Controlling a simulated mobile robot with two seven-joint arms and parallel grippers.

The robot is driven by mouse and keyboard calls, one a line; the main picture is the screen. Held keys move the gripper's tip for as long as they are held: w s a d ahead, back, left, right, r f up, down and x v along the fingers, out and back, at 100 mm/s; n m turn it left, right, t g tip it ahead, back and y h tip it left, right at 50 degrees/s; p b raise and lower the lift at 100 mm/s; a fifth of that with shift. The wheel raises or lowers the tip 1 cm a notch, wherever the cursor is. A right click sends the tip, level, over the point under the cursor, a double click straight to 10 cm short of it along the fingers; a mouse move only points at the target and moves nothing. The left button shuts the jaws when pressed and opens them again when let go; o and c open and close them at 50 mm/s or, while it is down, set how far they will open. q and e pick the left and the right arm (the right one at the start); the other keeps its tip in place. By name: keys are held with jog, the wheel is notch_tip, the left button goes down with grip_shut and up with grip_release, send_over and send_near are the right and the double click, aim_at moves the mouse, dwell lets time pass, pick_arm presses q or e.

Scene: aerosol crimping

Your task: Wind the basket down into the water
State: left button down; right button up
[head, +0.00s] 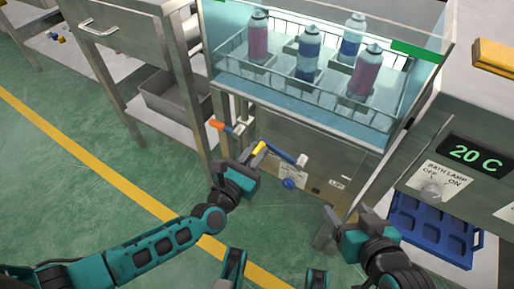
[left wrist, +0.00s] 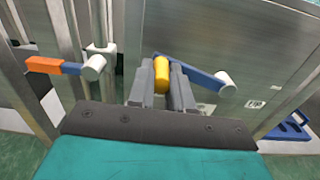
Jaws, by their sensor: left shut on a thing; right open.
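The wire basket (head: 284,72) holds several aerosol cans, among them a purple one (head: 258,40) and a blue one (head: 309,55). It sits inside the clear-walled water tank (head: 225,75). A blue crank arm (head: 283,155) with a yellow handle (head: 258,148) is on the steel front below the tank. My left gripper (head: 250,160) is shut on the yellow handle, which also shows between the fingers in the left wrist view (left wrist: 161,75). My right gripper (head: 349,218) is open and empty, low in front of the cabinet at the right.
An orange-handled lever (head: 221,125) is close left of the crank. Green floor in front is free.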

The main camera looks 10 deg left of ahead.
pick_arm(q)
jog(key=shift+a+f, duration=0.15)
jog(key=shift+f, duration=1.25)
pick_arm(e)
jog(key=shift+s+f, duration=0.2)
pick_arm(q)
jog(key=c, duration=1)
grip_release()
jog(key=shift+c, duration=0.2)
pick_arm(e)
jog(key=shift+w+r, duration=0.15)
jog(key=shift+w, duration=0.05)
pick_arm(q)
jog(key=shift+r, duration=0.1)
jog(key=shift+s, duration=0.15)
pick_arm(e)
jog(key=shift+a, duration=0.1)
